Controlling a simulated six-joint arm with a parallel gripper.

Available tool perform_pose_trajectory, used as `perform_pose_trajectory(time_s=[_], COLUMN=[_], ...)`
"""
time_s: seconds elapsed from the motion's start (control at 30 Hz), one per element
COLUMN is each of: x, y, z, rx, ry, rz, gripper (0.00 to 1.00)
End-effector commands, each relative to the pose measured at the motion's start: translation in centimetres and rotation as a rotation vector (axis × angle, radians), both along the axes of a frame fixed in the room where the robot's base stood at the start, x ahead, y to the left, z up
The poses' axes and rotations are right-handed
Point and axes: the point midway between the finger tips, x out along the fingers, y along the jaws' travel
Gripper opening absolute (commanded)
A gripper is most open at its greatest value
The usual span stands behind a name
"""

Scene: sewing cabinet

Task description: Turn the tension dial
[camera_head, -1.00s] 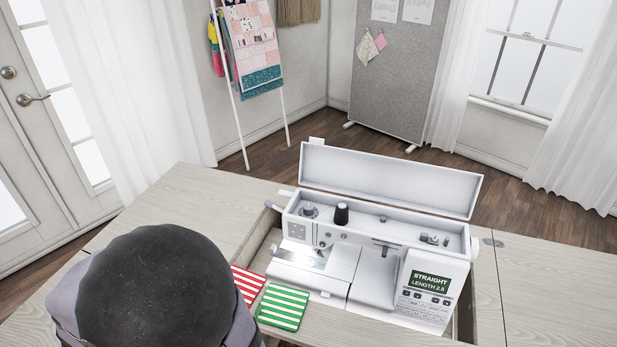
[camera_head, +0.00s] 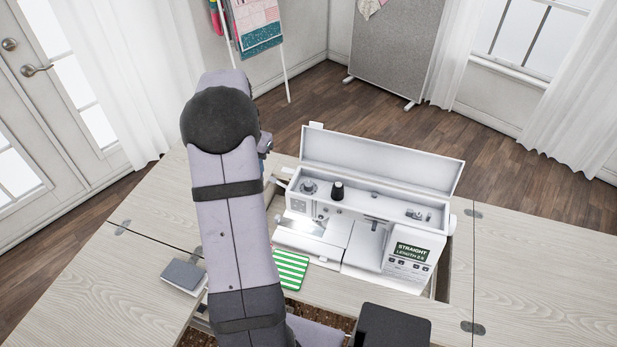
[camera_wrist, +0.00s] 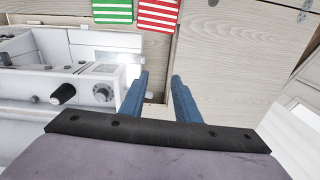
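The white sewing machine (camera_head: 345,240) sits in the cabinet with its top lid (camera_head: 380,165) raised. A round dial with marks around it, which looks like the tension dial (camera_wrist: 103,92), is at the machine's end in the wrist view. It also shows small in the head view (camera_head: 309,187), at the left end of the top compartment. My gripper (camera_wrist: 160,78) is open and empty, its two blue fingers apart. In the wrist view the fingers are right of the dial, not touching it. In the head view my arm hides most of the gripper.
A black spool (camera_head: 338,191) stands just right of the dial. A green-striped cloth (camera_head: 291,270) and a red-striped cloth (camera_wrist: 158,14) lie beside the machine. A grey object (camera_head: 184,275) lies on the left of the tabletop. The right tabletop (camera_head: 530,270) is clear.

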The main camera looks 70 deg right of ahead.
Motion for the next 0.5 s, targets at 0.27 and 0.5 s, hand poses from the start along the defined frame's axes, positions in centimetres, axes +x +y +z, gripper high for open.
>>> perform_pose_trajectory(time_s=[0.27, 0.5], x=[-10.6, -13.1], y=[-7.6, -8.8], z=[0.2, 0.3], rx=[0.040, 0.049], ry=[0.012, 0.015], rz=[-0.391, -0.475], gripper=[0.29, 0.29])
